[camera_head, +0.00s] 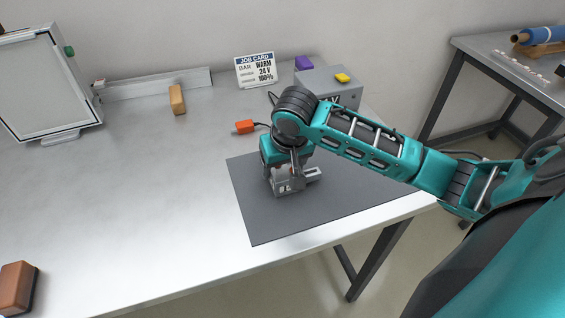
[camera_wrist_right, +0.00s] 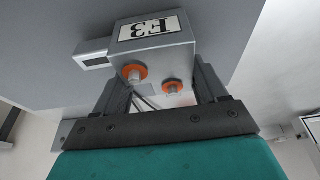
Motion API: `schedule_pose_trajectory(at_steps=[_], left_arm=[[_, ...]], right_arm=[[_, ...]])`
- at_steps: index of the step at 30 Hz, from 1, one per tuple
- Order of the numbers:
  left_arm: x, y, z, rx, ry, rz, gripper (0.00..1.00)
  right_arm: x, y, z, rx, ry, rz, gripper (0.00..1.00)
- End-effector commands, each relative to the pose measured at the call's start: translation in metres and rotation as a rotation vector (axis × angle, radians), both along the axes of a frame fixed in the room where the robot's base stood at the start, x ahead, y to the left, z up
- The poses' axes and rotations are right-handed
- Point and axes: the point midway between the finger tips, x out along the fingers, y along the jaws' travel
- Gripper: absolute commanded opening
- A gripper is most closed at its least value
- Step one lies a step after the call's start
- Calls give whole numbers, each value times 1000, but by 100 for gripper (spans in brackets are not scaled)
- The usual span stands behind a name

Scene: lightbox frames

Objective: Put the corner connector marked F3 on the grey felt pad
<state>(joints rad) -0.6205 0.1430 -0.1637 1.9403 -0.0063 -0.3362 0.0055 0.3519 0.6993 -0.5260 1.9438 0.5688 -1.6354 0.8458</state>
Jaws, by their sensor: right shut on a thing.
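The grey felt pad (camera_head: 262,222) lies flat near the right front edge of the metal table. The corner connector marked F3 (camera_wrist_right: 180,48) is a grey metal piece with a white label and two orange-ringed studs. In the head view the connector (camera_head: 288,187) is over the middle of the pad, partly hidden by my gripper. My right gripper (camera_head: 284,180) is shut on it from above, with a finger on either side in the right wrist view (camera_wrist_right: 160,88). I cannot tell whether the connector touches the pad. My left gripper is not in view.
A grey box (camera_head: 335,85) with a yellow piece stands behind the pad, near the job card (camera_head: 256,72). An orange plug (camera_head: 243,127) lies behind the pad. A lightbox frame (camera_head: 45,85) stands at the left. The table's left and middle are mostly clear.

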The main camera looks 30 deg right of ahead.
Motion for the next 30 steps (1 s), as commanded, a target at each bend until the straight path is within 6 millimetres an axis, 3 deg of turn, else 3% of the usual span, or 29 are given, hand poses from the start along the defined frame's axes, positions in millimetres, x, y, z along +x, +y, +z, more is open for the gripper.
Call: schedule_pose_trajectory(at_steps=[10,11,18,26,30], left_arm=[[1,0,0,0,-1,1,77],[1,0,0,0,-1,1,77],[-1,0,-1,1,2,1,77],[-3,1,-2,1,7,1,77],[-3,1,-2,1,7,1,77]], right_arm=[[0,0,-3,2,-1,1,33],[0,0,-3,2,-1,1,73],[0,0,-3,1,-1,0,96],[0,0,-2,1,-1,0,97],[-2,1,9,2,-4,0,97]])
